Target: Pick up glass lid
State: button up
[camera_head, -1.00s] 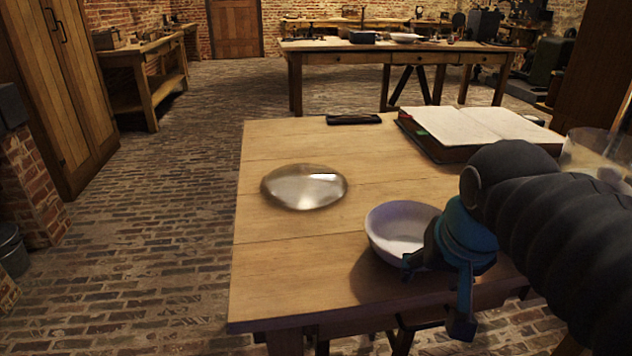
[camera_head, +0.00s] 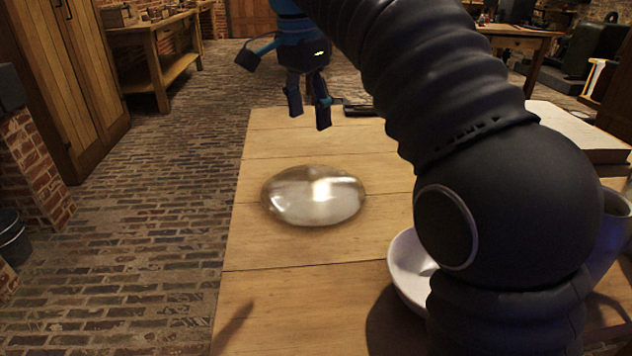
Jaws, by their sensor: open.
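The glass lid (camera_head: 313,197) is a clear, round, shiny disc. It lies flat on the left part of the wooden table (camera_head: 290,290). My gripper (camera_head: 290,112) is open and empty. It hangs in the air with its dark fingers pointing down, above and beyond the lid in the picture, apart from it. My arm crosses the right half of the view and hides part of the table.
A white bowl (camera_head: 408,262) stands at the front right, partly hidden by my arm. A dark flat object (camera_head: 358,107) lies at the table's far edge. The table around the lid is clear.

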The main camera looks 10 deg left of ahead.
aim_at(312, 170)
jog(key=f+b, duration=0.1)
jog(key=f, duration=0.2)
jog(key=w+f, duration=0.1)
jog(key=f, duration=0.1)
jog(key=f+b, duration=0.1)
jog(key=f, duration=0.2)
jog(key=shift+w+a+f+b, duration=0.3)
jog(key=shift+w+b, duration=0.05)
jog(key=shift+d+f+b, duration=0.25)
jog(key=shift+f+b, duration=0.1)
jog(key=shift+f, duration=0.95)
jog(key=shift+d+f+b, duration=0.25)
jog(key=shift+f+b, duration=0.1)
jog(key=shift+f, duration=0.9)
grip_shut()
